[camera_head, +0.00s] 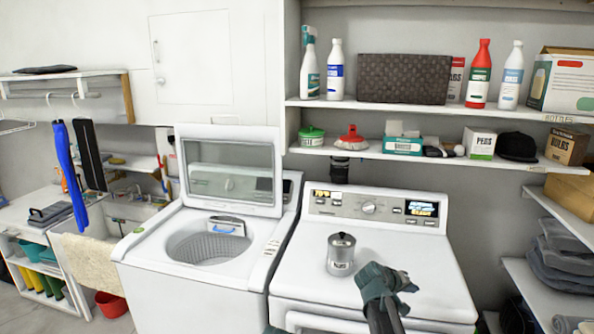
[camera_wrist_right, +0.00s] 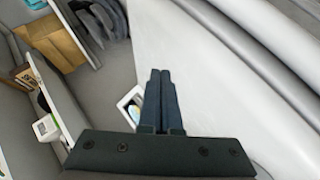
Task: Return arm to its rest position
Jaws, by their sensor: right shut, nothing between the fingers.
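My right gripper (camera_head: 387,285) is over the front part of the white dryer top in the head view, to the right of a metal canister. In the right wrist view the right gripper (camera_wrist_right: 160,78) has its two dark fingers together with nothing between them. The metal canister (camera_head: 341,255) with a lid and a dark label stands upright on the dryer top (camera_head: 310,262), apart from the gripper. My left gripper does not show clearly; only a small teal piece is visible at the bottom edge of the head view.
An open top-loading washer (camera_head: 190,280) with its lid raised stands left of the dryer. Wall shelves (camera_head: 400,103) above hold bottles and boxes. A side shelf (camera_head: 560,290) with folded grey cloths is at the right. The dryer top around the canister is clear.

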